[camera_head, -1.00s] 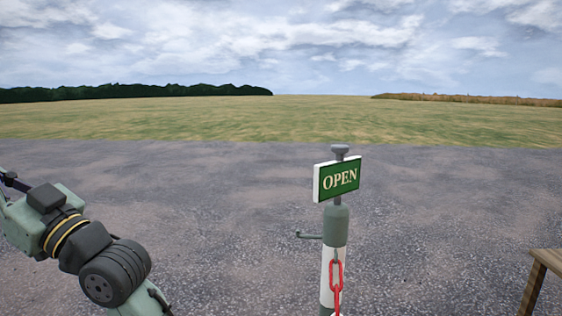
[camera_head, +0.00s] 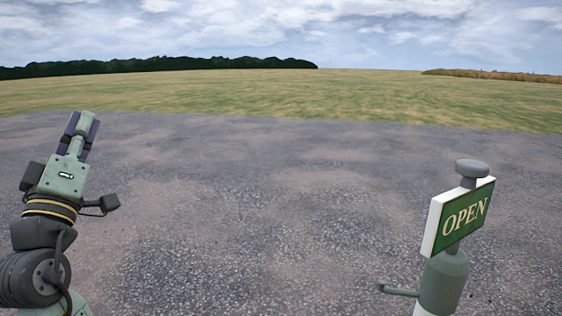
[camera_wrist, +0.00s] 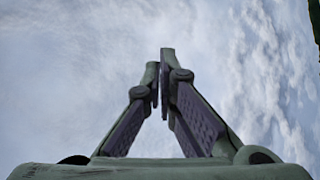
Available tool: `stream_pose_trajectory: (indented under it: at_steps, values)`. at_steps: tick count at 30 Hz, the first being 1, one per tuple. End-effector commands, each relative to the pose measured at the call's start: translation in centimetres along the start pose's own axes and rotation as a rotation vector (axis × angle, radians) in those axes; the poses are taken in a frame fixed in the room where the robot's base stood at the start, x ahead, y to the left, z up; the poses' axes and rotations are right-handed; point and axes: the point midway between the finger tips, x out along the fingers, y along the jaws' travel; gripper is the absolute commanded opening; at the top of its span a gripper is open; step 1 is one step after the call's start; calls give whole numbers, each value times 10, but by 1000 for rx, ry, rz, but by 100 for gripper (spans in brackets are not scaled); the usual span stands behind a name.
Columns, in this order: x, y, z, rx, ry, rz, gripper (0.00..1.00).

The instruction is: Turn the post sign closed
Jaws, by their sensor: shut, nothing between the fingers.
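The post sign (camera_head: 463,217) stands at the lower right of the head view. It is a green board with a white edge and reads OPEN, angled to face right of me. It sits on a grey-green post (camera_head: 443,283) with a grey knob (camera_head: 471,168) on top and a small hooked arm (camera_head: 398,290) at the left. My gripper (camera_head: 84,118) is at the far left, raised, pointing up and well apart from the sign. In the wrist view my gripper (camera_wrist: 160,65) has its fingertips together with only sky behind. The sign is not in the wrist view.
Open tarmac (camera_head: 260,210) lies between my arm and the post, with no obstacle on it. Grass (camera_head: 280,100) and a dark hedge (camera_head: 160,65) are far behind. The post's lower part is cut off by the frame.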

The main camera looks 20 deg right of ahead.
Motion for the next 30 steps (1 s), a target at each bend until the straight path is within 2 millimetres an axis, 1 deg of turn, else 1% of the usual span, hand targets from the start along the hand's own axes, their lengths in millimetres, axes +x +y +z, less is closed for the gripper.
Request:
stream_pose_trajectory:
  at_steps: [1, 2, 3, 4, 5, 6, 8, 9, 11, 12, 15, 18, 21, 25, 30]
  values:
    - [26, 18, 56, -179, -182, 51, 0]
    - [35, 30, 90, -286, -295, 77, 0]
    - [41, 50, 133, -420, -453, 107, 0]
    - [42, 67, 164, -517, -575, 128, 0]
    - [40, 86, 192, -606, -697, 147, 0]
    - [32, 112, 225, -715, -865, 170, 0]
    - [14, 150, 265, -853, -1111, 198, 0]
    - [-2, 173, 284, -928, -1268, 213, 0]
    - [-26, 201, 301, -1011, -1482, 231, 0]
    - [-41, 217, 308, -1049, -1610, 242, 0]
    - [-70, 241, 314, -1102, -1852, 260, 0]
    - [-86, 252, 314, -1117, -1987, 271, 0]
    - [-94, 258, 315, -1119, -2038, 276, 0]
    - [-98, 268, 323, -1119, -2040, 276, 0]
    - [-109, 296, 340, -1118, -2039, 277, 0]
